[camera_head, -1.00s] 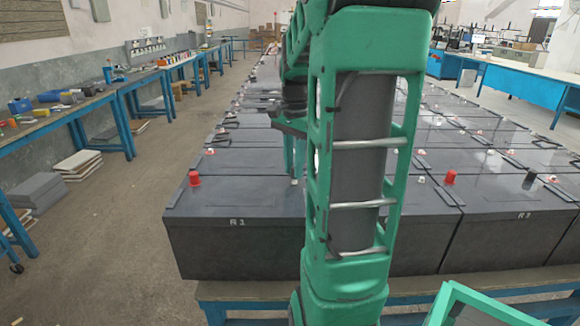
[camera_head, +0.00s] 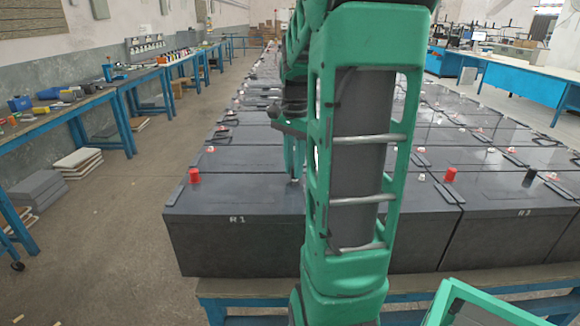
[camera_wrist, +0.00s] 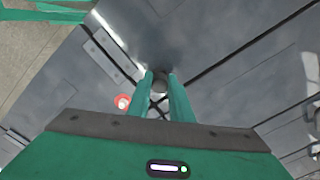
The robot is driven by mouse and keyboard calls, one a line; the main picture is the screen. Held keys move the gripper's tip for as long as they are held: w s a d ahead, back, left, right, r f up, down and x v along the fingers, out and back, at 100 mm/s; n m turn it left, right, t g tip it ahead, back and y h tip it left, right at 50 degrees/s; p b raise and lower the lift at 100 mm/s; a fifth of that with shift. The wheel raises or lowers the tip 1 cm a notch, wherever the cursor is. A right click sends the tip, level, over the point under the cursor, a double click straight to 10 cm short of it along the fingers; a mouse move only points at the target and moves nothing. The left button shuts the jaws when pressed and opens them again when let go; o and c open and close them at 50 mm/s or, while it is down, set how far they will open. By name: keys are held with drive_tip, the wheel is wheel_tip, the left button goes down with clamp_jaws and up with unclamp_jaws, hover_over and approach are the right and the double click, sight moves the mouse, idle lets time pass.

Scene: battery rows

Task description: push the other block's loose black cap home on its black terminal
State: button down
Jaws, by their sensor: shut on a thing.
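My gripper (camera_head: 294,180) points down at the top of the near block marked R1 (camera_head: 230,243), its lower part partly behind my arm. In the wrist view my gripper (camera_wrist: 160,82) is shut on a small dark round cap (camera_wrist: 160,87) between its green fingertips. The cap is at or just above the block top; whether it is seated on the terminal under it is hidden. A red cap (camera_head: 193,177) stands on R1's left side. The block to the right has a red cap (camera_head: 450,176) and a black cap (camera_head: 529,178), which looks slightly tilted.
More dark blocks stand in close rows behind, with small red and white terminals. A red-and-white terminal (camera_wrist: 122,101) shows near my fingers in the wrist view. A blue stand (camera_head: 250,290) carries the blocks.

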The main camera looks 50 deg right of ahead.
drive_tip(key=shift+f, duration=0.45)
idle(0.6)
drive_tip(key=c, duration=1)
unclamp_jaws()
drive_tip(key=shift+r, duration=3.5)
